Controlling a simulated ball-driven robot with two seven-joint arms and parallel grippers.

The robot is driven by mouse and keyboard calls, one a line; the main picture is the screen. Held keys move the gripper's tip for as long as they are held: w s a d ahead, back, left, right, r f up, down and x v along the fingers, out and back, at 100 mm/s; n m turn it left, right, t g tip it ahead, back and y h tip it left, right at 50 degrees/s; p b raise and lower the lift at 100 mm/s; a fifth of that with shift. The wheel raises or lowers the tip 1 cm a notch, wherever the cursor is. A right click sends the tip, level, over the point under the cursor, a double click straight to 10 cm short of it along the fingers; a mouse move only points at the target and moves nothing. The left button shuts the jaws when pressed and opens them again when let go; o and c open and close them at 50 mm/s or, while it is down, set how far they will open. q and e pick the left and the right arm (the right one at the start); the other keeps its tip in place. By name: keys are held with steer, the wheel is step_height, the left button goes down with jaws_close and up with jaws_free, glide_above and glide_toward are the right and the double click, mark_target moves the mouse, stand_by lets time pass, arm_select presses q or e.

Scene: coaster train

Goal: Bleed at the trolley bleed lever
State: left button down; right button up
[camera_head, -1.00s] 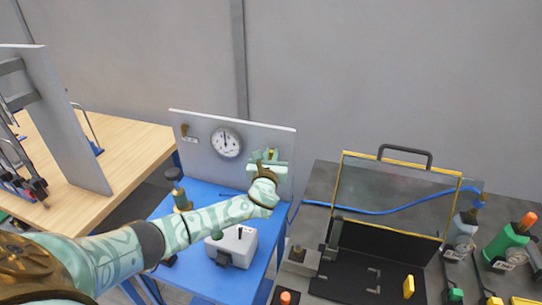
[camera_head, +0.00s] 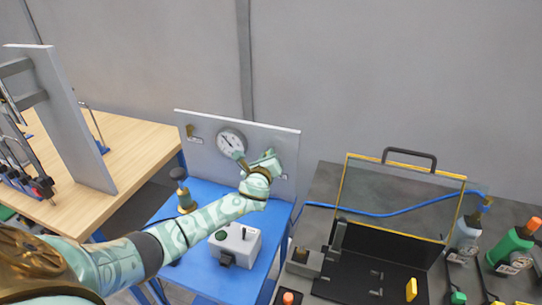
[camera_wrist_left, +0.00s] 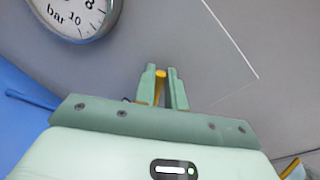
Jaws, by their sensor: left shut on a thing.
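A pale grey panel (camera_head: 205,160) stands upright at the back of the blue trolley (camera_head: 208,193). It carries a round white pressure gauge (camera_head: 231,142), whose face also shows in the left wrist view (camera_wrist_left: 75,12), marked "bar". My left gripper (camera_head: 266,161) is at the panel's right part, right of the gauge. In the left wrist view, the gripper's two green fingers (camera_wrist_left: 163,85) are shut on a slim yellow lever (camera_wrist_left: 160,74). Most of the lever is hidden between the fingers. My right gripper is not in view.
A small brass fitting (camera_head: 190,131) is at the panel's upper left. A grey box with a switch (camera_head: 235,243) and a dark-topped brass part (camera_head: 183,192) stand on the trolley. A yellow-framed clear guard (camera_head: 400,195) and bottles (camera_head: 511,247) occupy the right bench.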

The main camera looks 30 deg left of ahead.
arm_select(q)
steer(key=shift+s+a+f+n+h+b, duration=0.15)
steer(key=shift+a+f+n+h, duration=0.5)
steer(key=shift+n, duration=1.1)
steer(key=shift+s+a+f+n+h+b, duration=0.15)
steer(key=shift+a+f+n+h, duration=0.25)
steer(key=shift+f+n, duration=0.95)
steer(key=shift+s+a+f+n+h+b, duration=0.15)
steer(key=shift+a+f+n+h, duration=0.35)
steer(key=shift+n, duration=1.6)
steer(key=c, duration=1.5)
jaws_free()
steer(key=shift+w, duration=0.1)
steer(key=shift+o, duration=0.2)
